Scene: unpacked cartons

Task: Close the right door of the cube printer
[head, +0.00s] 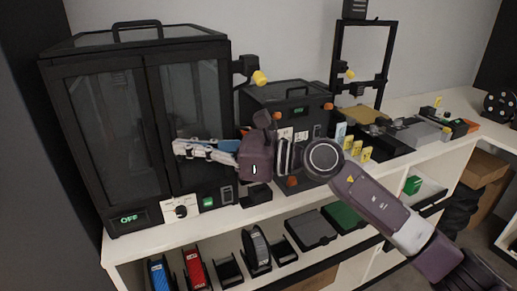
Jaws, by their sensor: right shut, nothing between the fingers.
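The cube printer (143,58) is the large black box at the left of the shelf top, with two dark glazed doors. Its right door (184,92) looks flush or nearly flush with the front; I cannot tell whether a small gap remains. The left door (104,135) looks flat in the front too. My right gripper (177,147) is shut and empty, its pale fingers pointing left in front of the right door's lower half. I cannot tell whether they touch it. The gripper and wrist hide part of the door's lower right edge. My left gripper is not in view.
A smaller black machine (287,92) stands right of the printer, partly behind my arm. An open-frame printer (383,62) stands farther right. Filament spools, one red (195,270), and dark boxes (312,229) fill the shelf below. The white shelf edge (150,246) runs along the front.

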